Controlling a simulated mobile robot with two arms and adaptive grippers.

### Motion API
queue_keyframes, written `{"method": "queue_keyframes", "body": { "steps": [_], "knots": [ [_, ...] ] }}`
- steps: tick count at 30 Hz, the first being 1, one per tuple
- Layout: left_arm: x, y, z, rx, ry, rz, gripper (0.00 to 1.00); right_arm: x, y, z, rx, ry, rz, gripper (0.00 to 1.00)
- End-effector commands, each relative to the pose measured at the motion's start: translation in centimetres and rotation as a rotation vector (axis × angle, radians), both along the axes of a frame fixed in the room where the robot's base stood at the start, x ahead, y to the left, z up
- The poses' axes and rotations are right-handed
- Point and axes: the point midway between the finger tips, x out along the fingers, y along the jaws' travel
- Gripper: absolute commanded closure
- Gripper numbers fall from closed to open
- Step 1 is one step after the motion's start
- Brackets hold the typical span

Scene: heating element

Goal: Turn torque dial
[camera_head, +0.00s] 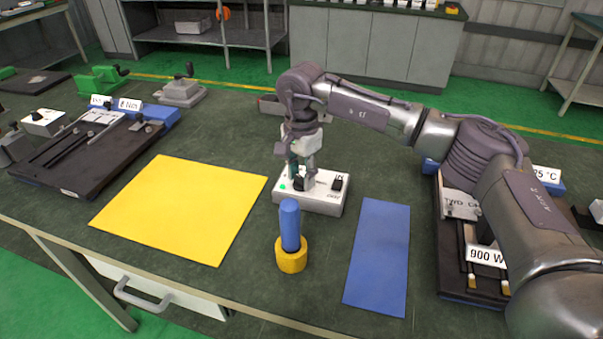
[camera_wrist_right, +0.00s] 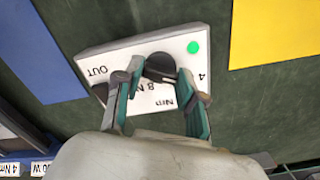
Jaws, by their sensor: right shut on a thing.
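The white torque box (camera_head: 320,206) stands on the dark bench in the middle. Its black round dial (camera_wrist_right: 160,67) sits on the top face, near the printed marks "4", "8 N" and "Nm". A green light (camera_wrist_right: 193,47) shows near one corner of the top. My right gripper (camera_head: 301,174) comes down onto the box from above. In the wrist view the right gripper (camera_wrist_right: 160,82) is shut on the dial, with one finger at each side. The fingers hide part of the dial and its pointer cannot be made out. My left gripper is not in view.
A flat yellow sheet (camera_head: 180,208) lies left and a flat blue sheet (camera_head: 379,255) right. A black switch (camera_head: 337,183) is on the box. A dark fixture (camera_head: 85,165) lies further left.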

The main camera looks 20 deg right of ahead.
Motion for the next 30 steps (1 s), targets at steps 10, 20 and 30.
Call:
{"method": "queue_keyframes", "body": {
  "steps": [10,20,30],
  "knots": [
    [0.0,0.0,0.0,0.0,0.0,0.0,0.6,0.0,0.0,0.0,0.0,-0.001,0.001,0.35],
    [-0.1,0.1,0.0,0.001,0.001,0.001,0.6,0.1,0.0,2.1,0.0,-0.003,0.0,0.35],
    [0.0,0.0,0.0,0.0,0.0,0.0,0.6,0.1,0.1,9.1,0.001,-0.004,0.001,0.35]
  ]
}}
